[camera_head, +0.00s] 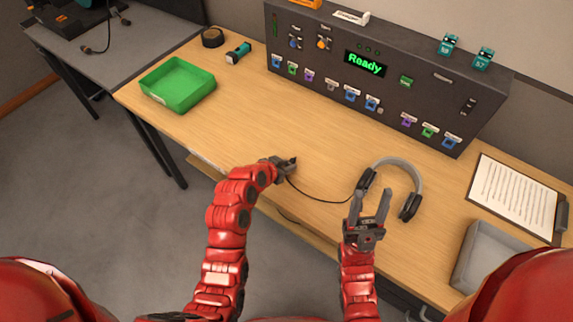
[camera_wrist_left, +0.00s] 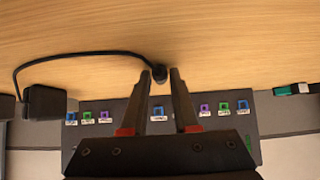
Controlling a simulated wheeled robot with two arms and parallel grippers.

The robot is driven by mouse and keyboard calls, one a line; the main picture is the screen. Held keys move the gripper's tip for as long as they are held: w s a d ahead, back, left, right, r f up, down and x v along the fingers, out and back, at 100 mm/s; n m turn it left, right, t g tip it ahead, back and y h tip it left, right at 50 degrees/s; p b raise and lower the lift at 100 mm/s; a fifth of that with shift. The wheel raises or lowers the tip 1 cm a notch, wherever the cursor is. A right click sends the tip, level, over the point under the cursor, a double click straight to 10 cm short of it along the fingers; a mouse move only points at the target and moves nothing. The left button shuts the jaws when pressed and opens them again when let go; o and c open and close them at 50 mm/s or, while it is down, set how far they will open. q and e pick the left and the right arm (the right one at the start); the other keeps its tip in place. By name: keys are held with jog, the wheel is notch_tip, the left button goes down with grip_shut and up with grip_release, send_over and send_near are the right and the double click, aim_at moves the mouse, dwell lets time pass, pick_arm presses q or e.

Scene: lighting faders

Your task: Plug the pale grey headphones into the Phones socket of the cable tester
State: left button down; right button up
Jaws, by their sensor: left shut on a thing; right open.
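The pale grey headphones (camera_head: 411,169) lie on the table, with dark ear cups and a black cable. My left gripper (camera_head: 287,165) is shut on the headphone plug (camera_head: 294,161) above the table, left of the headphones. In the left wrist view the plug (camera_wrist_left: 158,74) sits between the fingertips, its cable running left to a dark ear cup. The dark cable tester (camera_head: 333,55) stands at the table's back, showing "Ready", with several coloured sockets. Their labels are too small to read, so I cannot tell which is Phones. My right gripper (camera_head: 370,207) is open beside the headphones, its fingers near the left ear cup.
A green tray (camera_head: 177,84), black tape roll (camera_head: 212,37) and teal-black item (camera_head: 238,53) are at the left. A clipboard (camera_head: 515,196) and grey tray (camera_head: 490,258) are at the right. The table between my left gripper and the tester is clear.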

pick_arm(q)
jog(key=shift+r+p, duration=0.7)
jog(key=shift+r, duration=1.85)
